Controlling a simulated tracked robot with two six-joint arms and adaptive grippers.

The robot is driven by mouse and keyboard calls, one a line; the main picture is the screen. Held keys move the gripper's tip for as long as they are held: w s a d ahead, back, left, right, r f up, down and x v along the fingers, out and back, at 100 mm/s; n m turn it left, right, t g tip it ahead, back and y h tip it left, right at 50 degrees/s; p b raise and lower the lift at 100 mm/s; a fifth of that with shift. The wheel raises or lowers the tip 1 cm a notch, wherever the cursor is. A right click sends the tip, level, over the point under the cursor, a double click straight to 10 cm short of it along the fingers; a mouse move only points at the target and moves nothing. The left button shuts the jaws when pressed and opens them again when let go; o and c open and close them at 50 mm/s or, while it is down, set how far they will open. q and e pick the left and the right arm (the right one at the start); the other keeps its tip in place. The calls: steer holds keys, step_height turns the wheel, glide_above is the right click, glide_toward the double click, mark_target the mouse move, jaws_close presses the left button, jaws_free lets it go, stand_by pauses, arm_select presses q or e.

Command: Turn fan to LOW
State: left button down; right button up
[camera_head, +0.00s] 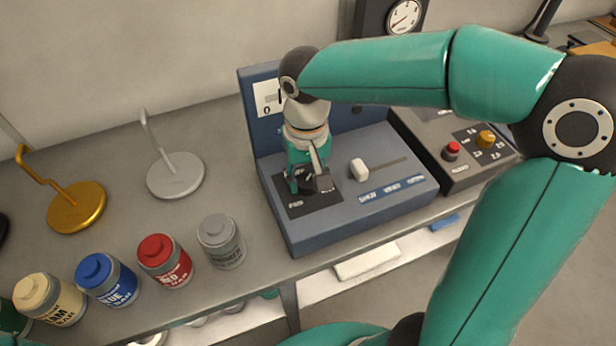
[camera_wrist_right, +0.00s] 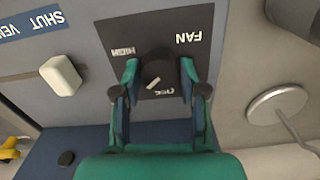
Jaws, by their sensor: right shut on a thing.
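The fan control is a dark knob (camera_wrist_right: 158,68) on a black plate (camera_wrist_right: 202,28) marked FAN, shown upside down in the right wrist view. A HIGH label shows at one side and a partly covered label, seemingly OFF, below the knob. I cannot see a LOW label. A short white pointer line on the knob points toward the lower left there. My right gripper (camera_wrist_right: 159,72) has its fingers on both sides of the knob and is shut on it. In the head view my right gripper (camera_head: 312,180) comes down over the plate and hides much of it. My left gripper is not in view.
A white slider handle (camera_head: 359,169) sits right of the knob on the blue panel (camera_head: 330,230). Another panel with a red button (camera_head: 452,149) and yellow knob (camera_head: 486,138) stands farther right. Several paint jars, including a grey one (camera_head: 222,243), and a silver hook stand (camera_head: 175,177) are left.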

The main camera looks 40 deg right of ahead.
mark_target(307, 181)
steer(key=shift+m, duration=0.8)
steer(key=o, duration=1.1)
steer(key=shift+o, duration=0.2)
steer(key=shift+r, duration=0.1)
step_height(307, 181, up, 12)
